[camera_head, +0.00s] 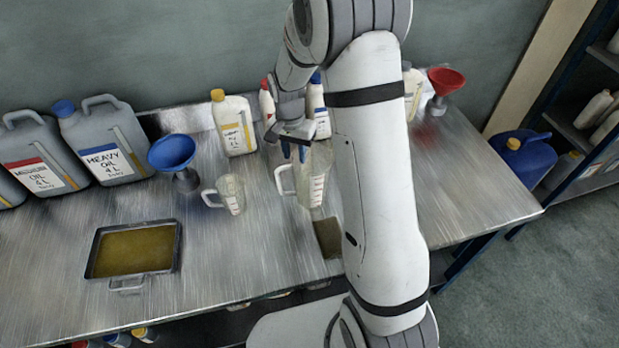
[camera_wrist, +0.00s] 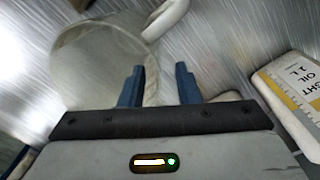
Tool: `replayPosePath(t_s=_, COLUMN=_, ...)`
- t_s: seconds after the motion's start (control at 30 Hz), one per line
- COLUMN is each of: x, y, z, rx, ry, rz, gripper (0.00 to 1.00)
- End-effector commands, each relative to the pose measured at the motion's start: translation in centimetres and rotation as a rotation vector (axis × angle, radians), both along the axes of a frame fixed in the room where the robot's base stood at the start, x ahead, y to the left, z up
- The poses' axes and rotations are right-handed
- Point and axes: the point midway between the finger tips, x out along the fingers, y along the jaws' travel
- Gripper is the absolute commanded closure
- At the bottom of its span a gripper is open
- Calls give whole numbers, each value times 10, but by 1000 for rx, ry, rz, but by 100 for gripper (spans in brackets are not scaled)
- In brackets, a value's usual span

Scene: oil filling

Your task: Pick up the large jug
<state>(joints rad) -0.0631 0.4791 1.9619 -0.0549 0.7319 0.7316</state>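The large jug (camera_head: 318,184) is clear, with red markings and a pale handle on its left side. It stands upright on the metal table, partly hidden behind my arm. In the wrist view the large jug (camera_wrist: 85,60) shows its round rim from above, with the handle at the top. My gripper (camera_head: 294,152) points down at the jug's upper left, near its rim. In the wrist view my gripper (camera_wrist: 160,72) has its two blue fingers apart with nothing clamped. The left finger overlaps the rim; the right one lies outside it. I cannot tell whether they touch.
A small jug (camera_head: 230,193) and a blue funnel (camera_head: 173,153) stand to the left. An oil-filled tray (camera_head: 178,250) lies front left. Oil bottles, including a white one (camera_head: 233,124), stand behind. A red funnel (camera_head: 446,80) is back right. The table's right part is clear.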

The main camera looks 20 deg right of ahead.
Motion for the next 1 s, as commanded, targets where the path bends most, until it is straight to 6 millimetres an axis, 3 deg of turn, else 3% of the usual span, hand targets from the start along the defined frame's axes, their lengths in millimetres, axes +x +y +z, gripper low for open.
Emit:
replayPosePath(t_s=0.2, x=-1, y=-2, z=-24, rx=0, ry=1, rz=0, gripper=70)
replayPosePath(t_s=0.47, x=0, y=-2, z=-26, rx=0, ry=-1, rz=0, gripper=71)
replayPosePath(t_s=0.8, x=0, y=-2, z=-25, rx=0, ry=0, rz=-1, gripper=99)
replayPosePath(t_s=1.0, x=0, y=-2, z=-25, rx=1, ry=-1, rz=-1, gripper=100)
